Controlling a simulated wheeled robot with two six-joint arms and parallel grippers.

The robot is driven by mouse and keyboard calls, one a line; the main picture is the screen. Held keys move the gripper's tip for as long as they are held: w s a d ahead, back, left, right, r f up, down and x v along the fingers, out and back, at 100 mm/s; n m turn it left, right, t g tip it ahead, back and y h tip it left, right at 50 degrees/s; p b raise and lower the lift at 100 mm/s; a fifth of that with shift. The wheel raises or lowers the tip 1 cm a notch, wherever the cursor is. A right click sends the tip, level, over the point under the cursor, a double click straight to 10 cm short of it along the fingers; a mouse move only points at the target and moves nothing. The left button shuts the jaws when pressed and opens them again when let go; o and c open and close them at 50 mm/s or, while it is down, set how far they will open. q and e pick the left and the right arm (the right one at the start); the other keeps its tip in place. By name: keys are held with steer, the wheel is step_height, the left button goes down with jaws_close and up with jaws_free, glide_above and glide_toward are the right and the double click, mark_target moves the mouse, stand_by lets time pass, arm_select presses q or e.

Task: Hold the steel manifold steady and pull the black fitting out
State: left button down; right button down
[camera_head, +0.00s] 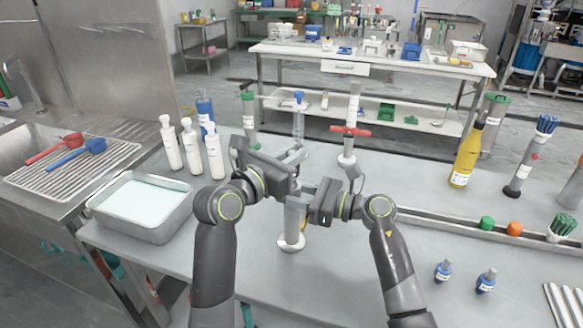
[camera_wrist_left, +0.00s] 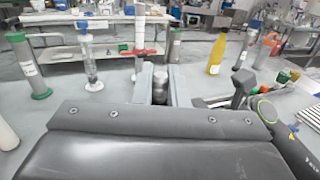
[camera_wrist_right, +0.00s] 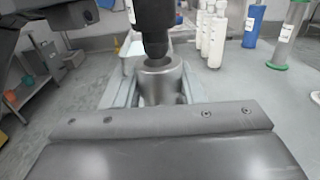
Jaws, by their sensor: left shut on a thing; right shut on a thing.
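The steel manifold (camera_head: 292,222) stands upright on a round white base on the grey table, below my grippers in the head view. My right gripper (camera_head: 299,197) is shut around its upper part. In the right wrist view the manifold's steel top (camera_wrist_right: 160,82) sits between the fingers. The black fitting (camera_wrist_right: 155,28) is upright directly above it, its lower end at the manifold's top; how deep it sits I cannot tell. My left gripper (camera_head: 296,163) is shut on the fitting, above my right gripper. The fitting shows dark between the left fingers in the left wrist view (camera_wrist_left: 160,86).
White bottles (camera_head: 192,146) and a metal tray (camera_head: 140,207) stand to the left. A red-handled stand (camera_head: 347,142) is behind the grippers. A yellow bottle (camera_head: 467,155) stands right. Two small blue bottles (camera_head: 443,270) are at front right. The table's front middle is clear.

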arm_select(q)
step_height(320, 180, up, 7)
steer(key=shift+r, duration=0.1)
arm_select(e)
steer(key=c, duration=0.9)
jaws_free()
steer(key=shift+o, duration=0.2)
